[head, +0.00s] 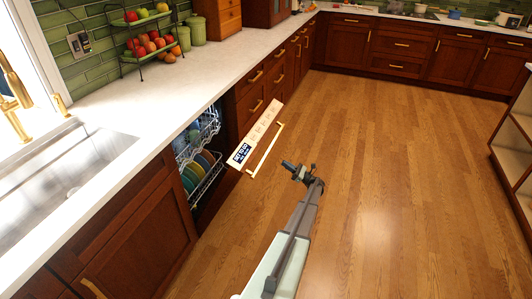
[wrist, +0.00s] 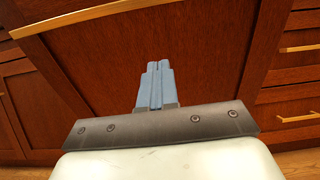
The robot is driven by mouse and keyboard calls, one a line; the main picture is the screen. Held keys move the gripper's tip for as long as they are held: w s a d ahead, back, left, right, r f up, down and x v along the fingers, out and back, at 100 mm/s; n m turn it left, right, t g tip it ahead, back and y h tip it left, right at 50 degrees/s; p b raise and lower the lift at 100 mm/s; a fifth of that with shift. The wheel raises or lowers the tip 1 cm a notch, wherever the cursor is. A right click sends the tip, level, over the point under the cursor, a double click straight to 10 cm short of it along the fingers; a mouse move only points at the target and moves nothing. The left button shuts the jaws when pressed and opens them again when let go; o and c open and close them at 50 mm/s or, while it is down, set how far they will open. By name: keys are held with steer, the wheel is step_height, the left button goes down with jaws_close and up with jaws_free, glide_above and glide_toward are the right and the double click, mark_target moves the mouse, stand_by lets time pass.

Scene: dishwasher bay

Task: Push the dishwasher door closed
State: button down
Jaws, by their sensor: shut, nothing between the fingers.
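The dishwasher door (head: 256,137) is partly open, tilted out from the counter front. Its top edge carries a pale control panel with a small display, and a gold handle (head: 266,152) runs along its outer side. My gripper (head: 287,164) is on the outer side of the door, just right of the handle. In the wrist view my gripper (wrist: 156,66) is shut and empty, with its fingers in front of the door's red-brown wood panel (wrist: 95,65). The gold handle crosses the top left there. I cannot tell whether the fingertips touch the panel.
The open dishwasher shows racks (head: 197,135) with several coloured plates (head: 199,170). Wooden cabinets (head: 125,225) with gold handles flank it. The counter (head: 170,110) and sink (head: 55,175) are at left. The wood floor (head: 390,160) is clear; a shelf unit (head: 515,140) stands at far right.

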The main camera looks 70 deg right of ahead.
steer(key=x, duration=1.4)
steer(key=shift+w, duration=0.1)
